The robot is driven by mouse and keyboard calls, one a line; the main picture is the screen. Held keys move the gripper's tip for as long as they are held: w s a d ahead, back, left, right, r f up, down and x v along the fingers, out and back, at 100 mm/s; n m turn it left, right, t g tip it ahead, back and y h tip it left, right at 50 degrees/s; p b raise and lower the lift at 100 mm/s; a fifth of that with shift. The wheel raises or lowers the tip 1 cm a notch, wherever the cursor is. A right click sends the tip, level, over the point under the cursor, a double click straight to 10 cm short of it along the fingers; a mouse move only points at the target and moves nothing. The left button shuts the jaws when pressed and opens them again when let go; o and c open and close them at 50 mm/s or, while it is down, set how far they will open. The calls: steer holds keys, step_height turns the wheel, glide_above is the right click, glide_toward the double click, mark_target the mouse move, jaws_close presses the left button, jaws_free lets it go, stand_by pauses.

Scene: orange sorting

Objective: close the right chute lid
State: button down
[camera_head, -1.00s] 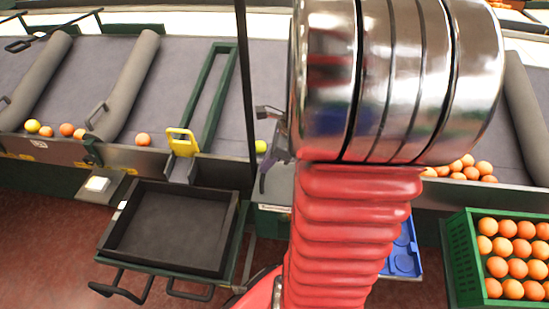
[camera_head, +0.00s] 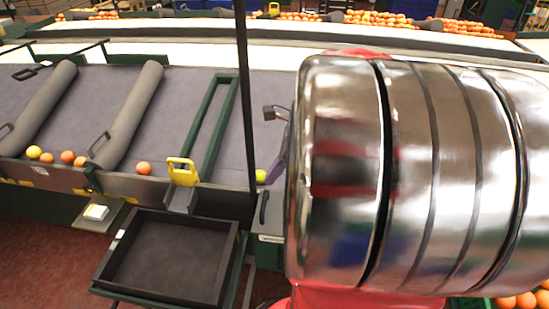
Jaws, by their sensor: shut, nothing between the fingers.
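The right chute lid is not visible for certain; the large shiny cylinder of my arm covers the right half of the view. A yellow handle (camera_head: 182,171) stands upright on a grey chute piece at the belt's front edge, above the black tray. A dark handle (camera_head: 263,208) is on the front edge just left of my arm. My gripper (camera_head: 277,114) shows only in part, as a small grey tip past the left side of the cylinder, over the belt. It is shut and holds nothing; the rest of it is hidden.
A black tray (camera_head: 110,262) stands in front of the belt (camera_head: 90,100). A thin dark post (camera_head: 246,90) rises left of my gripper. Grey rollers (camera_head: 130,112) and a green frame (camera_head: 216,125) cross the belt. Several oranges and yellow balls lie along the front edge.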

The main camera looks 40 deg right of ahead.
steer(key=v, duration=0.3)
steer(key=w+v, duration=0.1)
steer(key=v, duration=0.1)
steer(key=shift+s+a+r, duration=0.1)
steer(key=shift+a+r, duration=0.25)
steer(key=s+a+n+t+h, duration=0.1)
steer(key=s+a+n+h, duration=0.1)
steer(key=a+n, duration=2.1)
steer(key=s+n, duration=0.1)
steer(key=n, duration=0.4)
steer(key=shift+s+r+t+h, duration=0.2)
steer(key=shift+r+t+h, duration=0.1)
steer(key=shift+r+h, duration=0.1)
